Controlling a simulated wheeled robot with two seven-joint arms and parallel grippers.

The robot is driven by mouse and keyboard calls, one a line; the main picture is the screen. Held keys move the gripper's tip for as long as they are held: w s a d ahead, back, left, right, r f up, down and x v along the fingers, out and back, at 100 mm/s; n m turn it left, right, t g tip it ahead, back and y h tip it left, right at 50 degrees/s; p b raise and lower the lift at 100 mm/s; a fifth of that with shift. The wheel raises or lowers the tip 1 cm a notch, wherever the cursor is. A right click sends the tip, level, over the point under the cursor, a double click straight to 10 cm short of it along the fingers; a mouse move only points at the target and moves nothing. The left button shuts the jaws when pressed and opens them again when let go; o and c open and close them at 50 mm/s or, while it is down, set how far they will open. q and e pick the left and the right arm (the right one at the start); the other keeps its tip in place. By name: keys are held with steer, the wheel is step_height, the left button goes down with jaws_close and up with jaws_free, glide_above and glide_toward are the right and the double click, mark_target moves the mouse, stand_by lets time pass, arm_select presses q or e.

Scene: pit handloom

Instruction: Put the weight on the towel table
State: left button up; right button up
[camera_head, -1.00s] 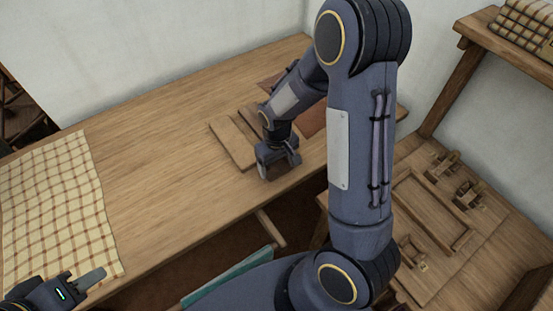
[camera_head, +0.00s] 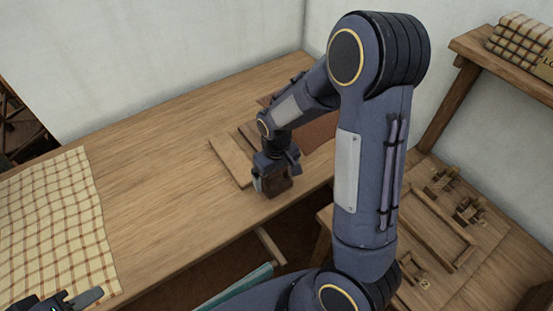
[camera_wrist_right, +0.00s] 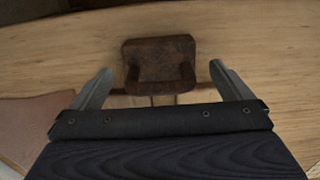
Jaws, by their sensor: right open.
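The weight is a dark brown, rusty-looking block (camera_head: 278,184) on the wooden table (camera_head: 165,200), close to its front edge. In the right wrist view the weight (camera_wrist_right: 160,60) lies ahead, between the lines of the two fingers, with a gap on each side. My right gripper (camera_head: 275,174) is open over the weight and partly hides it; it also shows in the right wrist view (camera_wrist_right: 160,72). A cream checked cloth (camera_head: 55,225) covers the table's left end. My left gripper (camera_head: 88,297) is at the bottom left, mostly cut off, with one finger visible.
Flat wooden boards (camera_head: 231,160) and a reddish-brown sheet (camera_head: 318,140) lie behind the right gripper. A lower bench (camera_head: 480,265) with wooden frames stands at right, below a shelf (camera_head: 485,50) of folded checked cloths. The table's middle is clear.

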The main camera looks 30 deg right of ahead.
mark_target(277, 173)
step_height(277, 173, up, 9)
steer(key=shift+f, duration=0.1)
steer(key=s+a+r+m+t+y, duration=0.1)
steer(key=s+r, duration=0.3)
steer(key=s, duration=0.4)
steer(key=s+a+r+m+t+y, duration=0.1)
steer(key=s+a+r+t+y, duration=0.1)
steer(key=s, duration=0.7)
step_height(277, 173, up, 3)
steer(key=a+t, duration=0.1)
steer(key=t, duration=0.1)
steer(key=shift+m+t+y, duration=0.3)
steer(key=shift+y, duration=0.1)
